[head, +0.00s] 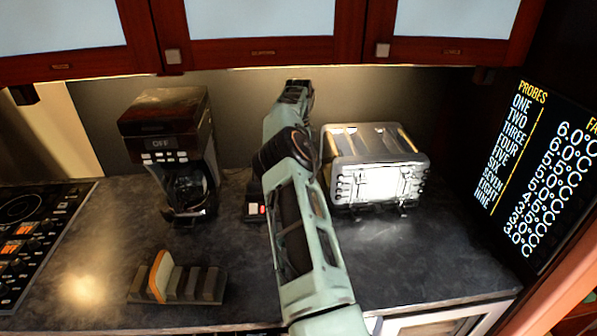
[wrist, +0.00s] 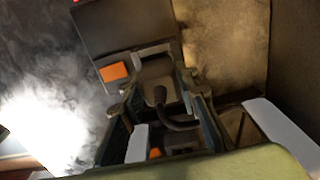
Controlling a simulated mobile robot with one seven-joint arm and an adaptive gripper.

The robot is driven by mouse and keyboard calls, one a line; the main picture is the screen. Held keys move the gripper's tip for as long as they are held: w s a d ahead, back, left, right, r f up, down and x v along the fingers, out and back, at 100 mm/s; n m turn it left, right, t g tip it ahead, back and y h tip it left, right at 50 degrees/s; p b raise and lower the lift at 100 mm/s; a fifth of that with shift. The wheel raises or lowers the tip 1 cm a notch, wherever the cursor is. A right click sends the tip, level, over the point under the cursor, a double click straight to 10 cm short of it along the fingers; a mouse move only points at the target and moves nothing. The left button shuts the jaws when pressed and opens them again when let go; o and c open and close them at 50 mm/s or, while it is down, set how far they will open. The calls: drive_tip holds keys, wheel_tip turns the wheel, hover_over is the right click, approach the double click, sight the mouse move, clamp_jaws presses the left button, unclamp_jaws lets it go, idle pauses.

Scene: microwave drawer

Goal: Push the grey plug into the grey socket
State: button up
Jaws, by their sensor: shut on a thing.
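In the wrist view, my gripper (wrist: 163,112) is shut on a grey-brown piece (wrist: 158,82) between its fingers, which looks like the grey plug. A short black cord curves from it toward the camera. A dark grey block with an orange patch (wrist: 125,35), perhaps the socket housing, lies just beyond the plug. Whether plug and block touch cannot be told, as the plug's far end is hidden. In the head view, my arm hides the fingertips and plug. A small dark box with a red and white switch (head: 255,209) shows beside my arm on the counter.
A coffee maker (head: 170,140) stands left of my arm and a silver toaster (head: 375,165) close on its right. A slotted rack (head: 205,284) holding one tan slice is at front left. The cooktop (head: 30,235) is far left. Counter at front right is clear.

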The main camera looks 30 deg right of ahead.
drive_tip(key=shift+f+b, duration=0.3)
drive_tip(key=shift+f, duration=0.9)
drive_tip(key=o, duration=1.2)
drive_tip(key=shift+o, duration=0.2)
drive_tip(key=shift+r, duration=3.75)
drive_tip(key=shift+a, duration=0.1)
